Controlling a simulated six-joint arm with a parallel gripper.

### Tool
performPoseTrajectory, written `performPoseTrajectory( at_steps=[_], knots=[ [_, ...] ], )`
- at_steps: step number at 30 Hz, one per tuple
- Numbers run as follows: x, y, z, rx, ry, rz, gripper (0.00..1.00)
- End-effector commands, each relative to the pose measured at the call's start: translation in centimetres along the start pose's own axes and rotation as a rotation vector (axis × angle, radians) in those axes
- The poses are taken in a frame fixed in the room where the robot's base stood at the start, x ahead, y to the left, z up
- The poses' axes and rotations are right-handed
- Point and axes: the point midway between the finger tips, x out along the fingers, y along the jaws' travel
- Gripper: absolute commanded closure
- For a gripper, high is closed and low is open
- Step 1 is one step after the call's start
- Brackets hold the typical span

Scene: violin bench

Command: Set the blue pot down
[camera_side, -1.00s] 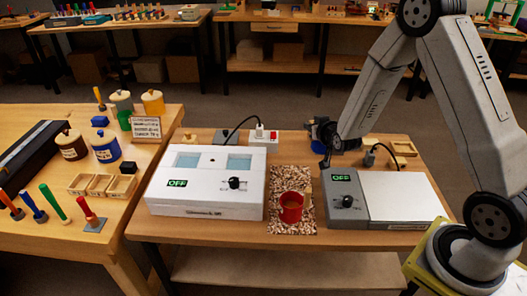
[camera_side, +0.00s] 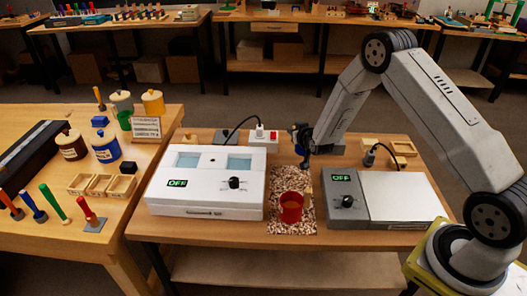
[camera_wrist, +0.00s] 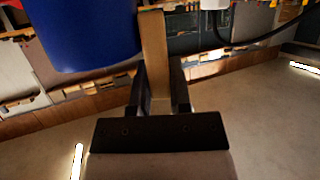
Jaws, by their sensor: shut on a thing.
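My gripper (camera_wrist: 158,88) is shut on the upright wooden handle (camera_wrist: 153,50) of the blue pot (camera_wrist: 85,30). In the side view the blue pot (camera_side: 297,132) is small and dark, at my gripper (camera_side: 306,160) above the back of the middle bench. My wrist partly hides it. I cannot tell how high it is above the bench.
A red pot (camera_side: 291,206) stands on a speckled mat (camera_side: 281,178). A white box with an OFF display (camera_side: 205,197) is left of it, a grey device with a pale plate (camera_side: 398,190) right. A white socket box (camera_side: 263,138) and wooden tray (camera_side: 402,147) sit behind.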

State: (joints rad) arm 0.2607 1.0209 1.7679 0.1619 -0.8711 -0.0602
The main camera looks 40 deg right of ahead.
Motion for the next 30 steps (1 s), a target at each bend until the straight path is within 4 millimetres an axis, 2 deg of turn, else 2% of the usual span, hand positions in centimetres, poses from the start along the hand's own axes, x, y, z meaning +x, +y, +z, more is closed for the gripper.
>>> performPoseTrajectory(
  at_steps=[9, 19, 30],
  knots=[
    [0.8, -0.1, 0.5, 0.0, -0.001, 0.0, 1.0],
    [1.7, -0.1, 3.2, -0.001, -0.001, 0.0, 1.0],
    [1.8, -0.1, 3.4, 0.0, 0.0, 0.0, 1.0]
  ],
)
